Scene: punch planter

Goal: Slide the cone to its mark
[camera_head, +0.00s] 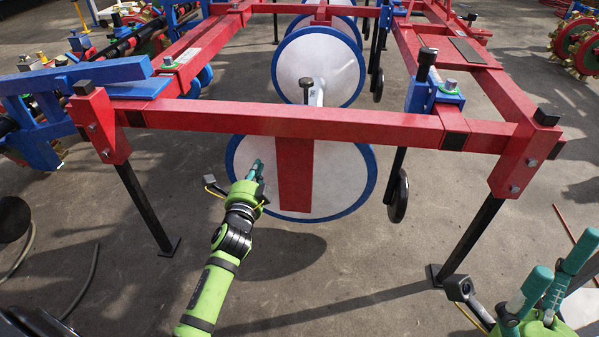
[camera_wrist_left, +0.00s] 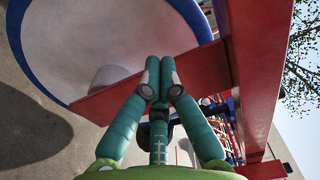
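No separate cone can be told for sure. The nearest cone-like thing is a white, blue-rimmed round disc (camera_head: 340,178) under the red front beam, which shows large in the left wrist view (camera_wrist_left: 100,35). A small pale rounded piece (camera_wrist_left: 106,76) shows against it there. My left gripper (camera_head: 256,170) is in front of the disc's left part, left of a red upright strip (camera_head: 296,175). Its fingertips (camera_wrist_left: 160,68) are together, with nothing seen between them. My right gripper (camera_head: 563,256) is at the lower right, fingers spread and empty. No mark can be made out.
The red front beam (camera_head: 310,122) crosses above my left gripper. Black legs (camera_head: 146,210) and (camera_head: 470,240) stand at both sides. More blue-rimmed discs (camera_head: 318,66) stand behind. A small black wheel (camera_head: 398,197) is right of the near disc. The floor in front is mostly clear.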

